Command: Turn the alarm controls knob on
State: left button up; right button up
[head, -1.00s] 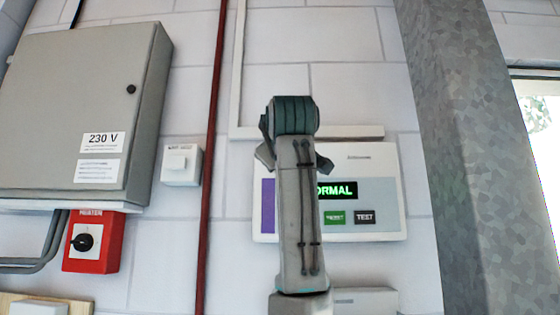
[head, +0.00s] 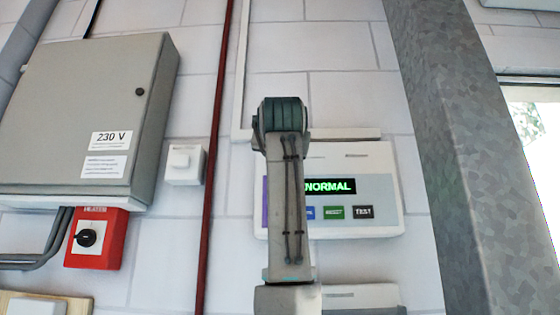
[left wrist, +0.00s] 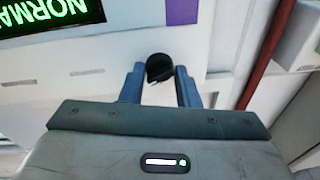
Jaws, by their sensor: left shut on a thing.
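The white alarm panel (head: 381,172) hangs on the wall behind my arm in the head view. Its display (head: 332,186) reads NORMAL in green, with blue, green and black buttons below. In the left wrist view the panel shows with its display (left wrist: 45,14) and a purple strip (left wrist: 181,10). A small black knob (left wrist: 159,67) sits between the two blue fingers of my left gripper (left wrist: 160,76), which is shut on it. In the head view my arm hides the knob and the gripper. My right gripper is not in view.
A grey 230 V cabinet (head: 70,115) hangs at the left, with a red box with a black rotary switch (head: 86,238) below it. A white switch (head: 185,163) and a dark red pipe (head: 213,150) lie between. A grey column (head: 450,130) stands right of the panel.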

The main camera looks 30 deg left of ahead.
pick_arm(q)
jog(key=shift+s+m+t+h+b, duration=0.15)
jog(key=shift+m+b, duration=0.35)
jog(key=shift+m, duration=0.85)
jog(key=shift+w+m+t+h+b, duration=0.1)
jog(key=shift+m+t+h+b, duration=0.3)
jog(key=shift+m, duration=0.95)
jog(key=o, duration=0.9)
jog(key=shift+o, duration=0.2)
